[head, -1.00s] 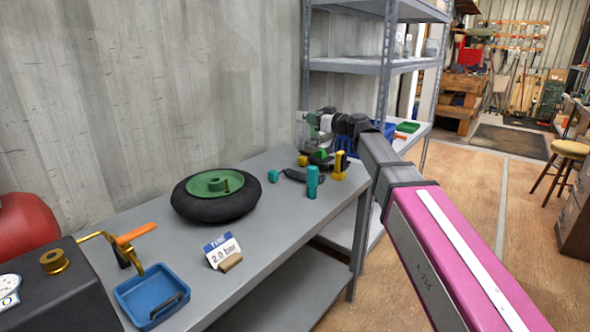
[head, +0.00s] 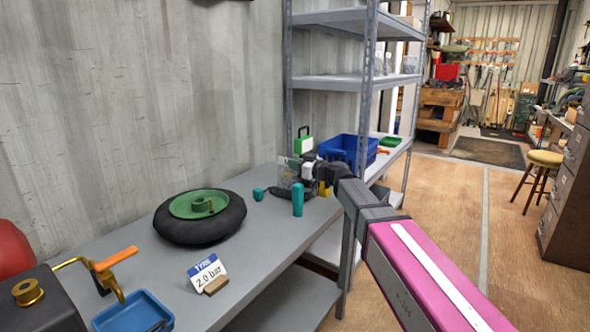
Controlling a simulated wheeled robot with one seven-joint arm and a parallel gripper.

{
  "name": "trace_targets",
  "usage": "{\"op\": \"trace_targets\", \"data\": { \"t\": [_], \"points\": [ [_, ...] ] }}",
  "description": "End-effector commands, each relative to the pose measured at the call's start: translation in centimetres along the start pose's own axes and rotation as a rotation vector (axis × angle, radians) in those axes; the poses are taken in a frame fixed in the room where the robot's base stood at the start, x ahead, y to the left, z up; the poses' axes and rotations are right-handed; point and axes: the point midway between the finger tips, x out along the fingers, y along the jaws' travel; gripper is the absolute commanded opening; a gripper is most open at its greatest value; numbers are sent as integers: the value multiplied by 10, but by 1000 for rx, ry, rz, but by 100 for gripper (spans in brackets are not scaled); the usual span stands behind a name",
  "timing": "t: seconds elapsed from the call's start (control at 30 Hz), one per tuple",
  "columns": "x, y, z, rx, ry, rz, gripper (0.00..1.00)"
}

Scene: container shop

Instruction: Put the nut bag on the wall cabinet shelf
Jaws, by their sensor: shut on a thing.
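My gripper (head: 302,171) is above the far end of the grey workbench (head: 160,270), seen from behind and small. It is shut on a clear bag, taken to be the nut bag (head: 287,173), which shows as a see-through patch at its left. The bag's contents are hard to make out, and my wrist hides part of it. No wall cabinet can be told for sure; a grey metal shelving unit (head: 345,83) stands behind the bench against the wall.
A teal bottle (head: 298,200) stands just below my gripper in the picture. A black tyre with green hub (head: 200,215), a pressure card (head: 207,273) and a blue tray (head: 133,314) are on the bench. A blue crate (head: 349,150) sits on a lower shelf.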

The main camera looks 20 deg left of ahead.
Motion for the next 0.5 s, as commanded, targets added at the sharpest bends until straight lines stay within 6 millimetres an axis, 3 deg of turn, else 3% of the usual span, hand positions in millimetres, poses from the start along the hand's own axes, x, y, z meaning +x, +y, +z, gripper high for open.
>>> {"op": "trace_targets", "data": {
  "t": [0.1,0.43,0.5],
  "points": [
    [0,0,14,1,-1,0,0],
    [0,0,17,0,0,0,0],
    [0,0,17,0,0,0,22]
  ]
}}
